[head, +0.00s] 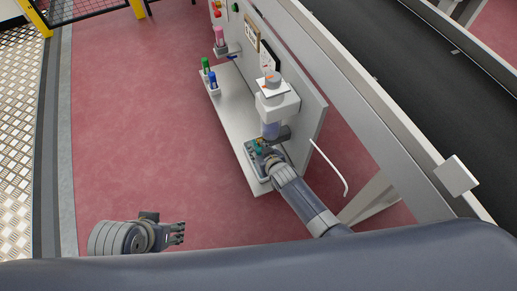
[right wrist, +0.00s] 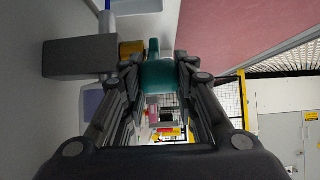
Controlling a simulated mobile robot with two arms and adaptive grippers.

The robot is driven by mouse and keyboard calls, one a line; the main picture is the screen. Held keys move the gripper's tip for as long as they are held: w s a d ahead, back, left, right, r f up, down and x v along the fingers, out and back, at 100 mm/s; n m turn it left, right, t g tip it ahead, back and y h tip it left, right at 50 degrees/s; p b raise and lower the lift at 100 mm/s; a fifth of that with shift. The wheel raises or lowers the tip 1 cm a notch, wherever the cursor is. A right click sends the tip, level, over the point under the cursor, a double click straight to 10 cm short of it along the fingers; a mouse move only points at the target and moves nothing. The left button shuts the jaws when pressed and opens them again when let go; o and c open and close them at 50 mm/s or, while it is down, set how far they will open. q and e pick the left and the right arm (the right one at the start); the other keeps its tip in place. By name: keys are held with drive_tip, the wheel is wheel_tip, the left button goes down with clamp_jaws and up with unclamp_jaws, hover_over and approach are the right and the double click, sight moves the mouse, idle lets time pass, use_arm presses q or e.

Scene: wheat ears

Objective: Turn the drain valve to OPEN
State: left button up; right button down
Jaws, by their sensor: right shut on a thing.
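The drain valve is below the clear bowl of a filter unit (head: 272,100) on the light grey stand. In the right wrist view its teal handle (right wrist: 160,76) sits between my right gripper's fingers, beside a brass fitting (right wrist: 131,49) and a dark grey block (right wrist: 80,57). My right gripper (right wrist: 160,88) is shut on the teal handle; in the head view it is small and partly hides the valve. Any OPEN marking is not readable. My left gripper (head: 181,233) is open and empty, low over the red floor, far from the valve.
The stand's shelf (head: 235,118) carries a green-capped bottle (head: 206,65) and a blue-capped bottle (head: 213,81). A pink-topped item (head: 219,36) is at the back. A conveyor (head: 420,80) runs behind. The red floor (head: 140,130) is clear.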

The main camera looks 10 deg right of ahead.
drive_tip(key=c, duration=1.2)
unclamp_jaws()
drive_tip(key=shift+c, duration=0.2)
drive_tip(key=shift+f, duration=0.1)
drive_tip(key=shift+f+b, duration=0.1)
drive_tip(key=shift+b, duration=0.35)
drive_tip(key=s+d+f+g+p, duration=0.1)
drive_tip(key=s+d+p, duration=0.3)
drive_tip(key=s, duration=0.5)
drive_tip(key=s+d+f+g+h+p, duration=0.1)
drive_tip(key=s+d+p, duration=0.3)
drive_tip(key=s, duration=0.5)
drive_tip(key=s+d+f+p, duration=0.2)
drive_tip(key=s+d+p, duration=0.2)
drive_tip(key=s, duration=0.6)
drive_tip(key=shift+f+m+g+h+p, duration=0.15)
drive_tip(key=shift+m+g+h+p, duration=0.15)
drive_tip(key=shift+m+g, duration=0.1)
